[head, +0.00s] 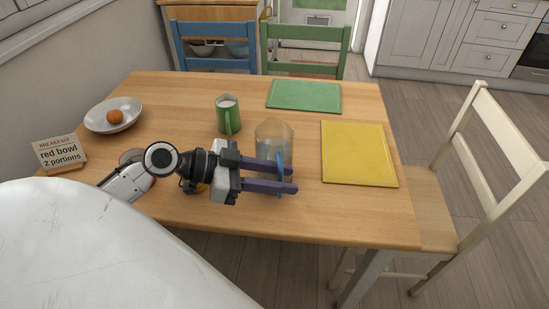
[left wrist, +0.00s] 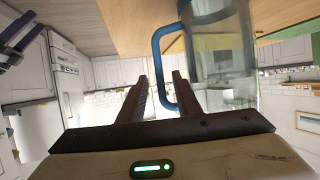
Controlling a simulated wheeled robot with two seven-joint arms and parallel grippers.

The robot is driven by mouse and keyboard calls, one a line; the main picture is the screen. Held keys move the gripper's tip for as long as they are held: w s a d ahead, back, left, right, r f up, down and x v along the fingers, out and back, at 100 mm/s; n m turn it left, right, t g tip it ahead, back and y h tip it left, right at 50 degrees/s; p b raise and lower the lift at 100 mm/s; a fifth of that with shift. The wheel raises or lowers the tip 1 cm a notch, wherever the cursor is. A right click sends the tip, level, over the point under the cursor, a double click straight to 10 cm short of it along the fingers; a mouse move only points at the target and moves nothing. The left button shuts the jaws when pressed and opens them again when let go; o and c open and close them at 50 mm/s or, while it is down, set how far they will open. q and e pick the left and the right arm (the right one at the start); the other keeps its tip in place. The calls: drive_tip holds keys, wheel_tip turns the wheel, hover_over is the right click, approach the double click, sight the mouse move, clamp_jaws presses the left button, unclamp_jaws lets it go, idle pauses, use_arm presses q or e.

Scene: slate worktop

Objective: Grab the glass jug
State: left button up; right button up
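The glass jug (head: 274,134) is clear, with a blue handle (head: 279,168), and stands upright on the wooden table. My left gripper (head: 293,179) is open, its two purple fingers reaching from the left across the front of the jug at the handle. In the left wrist view the jug (left wrist: 226,60) is at upper right, and the lower part of its handle (left wrist: 157,62) lies between the fingers (left wrist: 160,85), with a gap left. My fingers hide part of the jug in the head view. My right gripper (left wrist: 24,34) shows only at the upper left of the left wrist view, fingers apart.
A green mug (head: 228,118) stands behind left of the jug. A yellow board (head: 358,153) lies to the right, a green board (head: 304,95) behind. A white bowl (head: 98,120) with an orange (head: 115,117) and a sign (head: 59,153) are at left.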

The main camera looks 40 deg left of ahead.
use_arm(q)
drive_tip(key=shift+x, duration=2)
drive_tip(key=shift+a+f, duration=0.1)
clamp_jaws()
drive_tip(key=shift+w+r, duration=0.1)
drive_tip(key=shift+r, duration=0.1)
